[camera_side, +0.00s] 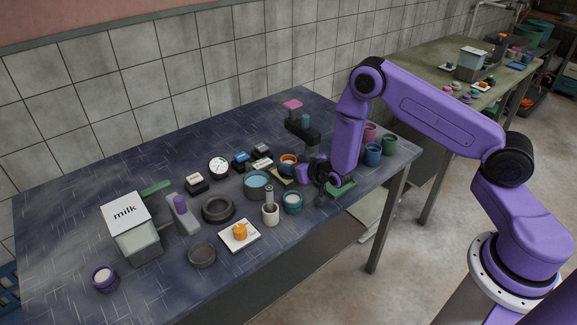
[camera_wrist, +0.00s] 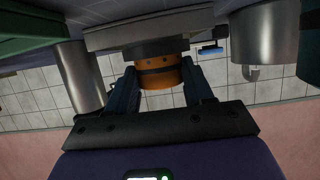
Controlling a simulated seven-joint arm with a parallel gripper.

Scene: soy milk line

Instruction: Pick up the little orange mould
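An orange round mould (camera_wrist: 158,73) with small dark holes in its side shows in the wrist view, against a grey block or plate (camera_wrist: 150,32). The fingers of my gripper (camera_wrist: 160,82) lie on either side of it, very close to its sides. I cannot tell whether they press on it. In the side view my gripper (camera_side: 312,172) is low over the table, just right of an orange ring-shaped thing (camera_side: 289,159). My gripper partly hides that area. A smaller orange piece (camera_side: 240,231) sits on a white plate (camera_side: 229,240) nearer the front.
A dark press-like stand (camera_side: 302,132) is behind my gripper. Blue (camera_side: 372,155) and green (camera_side: 390,145) cups stand to its right. A teal pot (camera_side: 292,202) and a white mortar (camera_side: 270,214) are in front. The table's left end is mostly clear beyond the milk box (camera_side: 125,212).

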